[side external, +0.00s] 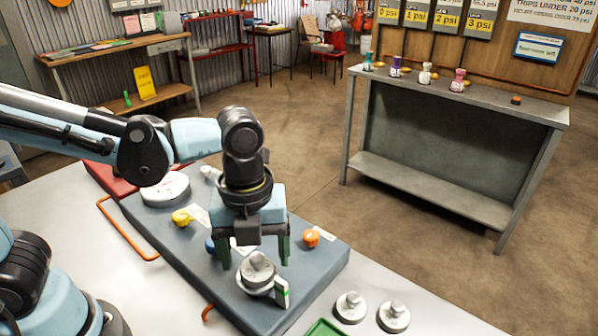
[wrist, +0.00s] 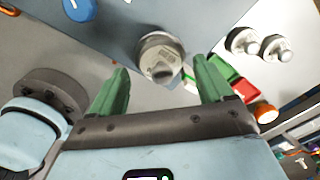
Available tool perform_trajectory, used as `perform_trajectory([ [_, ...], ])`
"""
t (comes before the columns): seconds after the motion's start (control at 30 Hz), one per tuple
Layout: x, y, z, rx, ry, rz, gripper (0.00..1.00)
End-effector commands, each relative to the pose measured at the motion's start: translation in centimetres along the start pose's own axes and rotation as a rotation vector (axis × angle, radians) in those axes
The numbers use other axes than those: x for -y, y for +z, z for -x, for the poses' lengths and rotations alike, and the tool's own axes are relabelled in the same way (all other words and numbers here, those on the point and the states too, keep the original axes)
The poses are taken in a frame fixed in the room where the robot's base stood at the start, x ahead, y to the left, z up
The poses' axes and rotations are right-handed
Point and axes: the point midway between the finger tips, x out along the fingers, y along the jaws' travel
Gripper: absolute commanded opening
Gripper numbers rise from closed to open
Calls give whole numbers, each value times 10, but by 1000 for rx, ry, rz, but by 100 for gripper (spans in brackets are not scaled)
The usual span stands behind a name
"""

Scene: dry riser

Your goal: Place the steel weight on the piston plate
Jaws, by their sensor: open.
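A steel weight (side external: 258,268) with a knob on top stands near the front end of the grey panel, on or against a round fitting with a side arm. I cannot tell whether that fitting is the piston plate. In the wrist view this weight (wrist: 160,52) lies just beyond and between my fingertips. My gripper (side external: 256,258) is open and empty, pointing down over the panel; its green fingers (wrist: 162,72) do not visibly touch the weight. Two more steel weights (side external: 350,306) (side external: 394,316) stand on the table to the right; they also show in the wrist view (wrist: 243,41) (wrist: 276,48).
The grey panel (side external: 320,262) carries a white round dial (side external: 165,189), a yellow knob (side external: 181,217), an orange knob (side external: 311,238) and a partly hidden blue knob (wrist: 80,9). A green tray edge (side external: 325,328) shows at the bottom. A side bench (side external: 450,90) stands beyond open floor.

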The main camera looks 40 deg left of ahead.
Motion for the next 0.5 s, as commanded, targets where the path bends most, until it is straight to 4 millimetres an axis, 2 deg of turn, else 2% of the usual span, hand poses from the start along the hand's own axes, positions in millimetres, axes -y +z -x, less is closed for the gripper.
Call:
perform_trajectory([
  [0.5,0,0,77,0,0,0,80],
])
